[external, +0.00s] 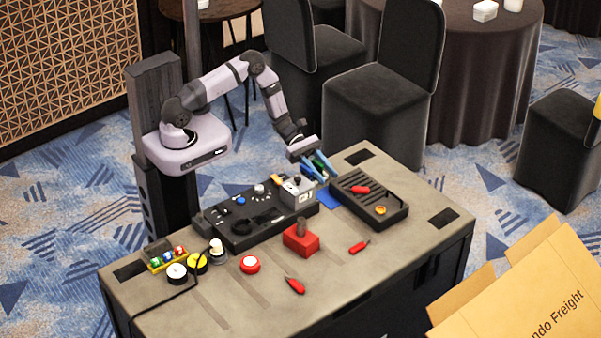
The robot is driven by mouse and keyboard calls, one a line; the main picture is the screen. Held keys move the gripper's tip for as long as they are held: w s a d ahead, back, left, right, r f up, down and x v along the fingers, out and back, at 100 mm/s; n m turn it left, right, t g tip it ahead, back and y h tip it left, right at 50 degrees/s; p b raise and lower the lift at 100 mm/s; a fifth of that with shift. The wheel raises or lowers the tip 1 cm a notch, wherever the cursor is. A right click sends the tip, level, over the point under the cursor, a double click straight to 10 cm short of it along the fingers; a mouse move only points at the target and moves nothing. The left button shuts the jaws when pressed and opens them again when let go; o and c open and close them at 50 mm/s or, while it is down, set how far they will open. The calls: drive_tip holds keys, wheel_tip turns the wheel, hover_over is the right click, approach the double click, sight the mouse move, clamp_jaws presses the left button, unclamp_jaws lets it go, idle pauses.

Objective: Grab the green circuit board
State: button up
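My gripper (319,170) hangs over the back right part of the workbench, pointing down, with its blue fingers beside the black tray. A small green piece (320,163), which looks like the green circuit board, shows between or right behind the fingers. The view is too small to tell whether the fingers touch it or are closed on it. A flat blue piece (328,199) lies on the bench just below the fingers. The rest of the green piece is hidden by the gripper.
The black tray (398,214) holding red and orange items is close right of my gripper. A grey box (297,190) on a black panel (240,232) is close left. The bench's front right is clear.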

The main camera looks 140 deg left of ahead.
clamp_jaws()
drive_tip(key=shift+r, duration=0.1)
wheel_tip(320, 180, up, 10)
drive_tip(key=shift+b, duration=0.3)
idle(0.4)
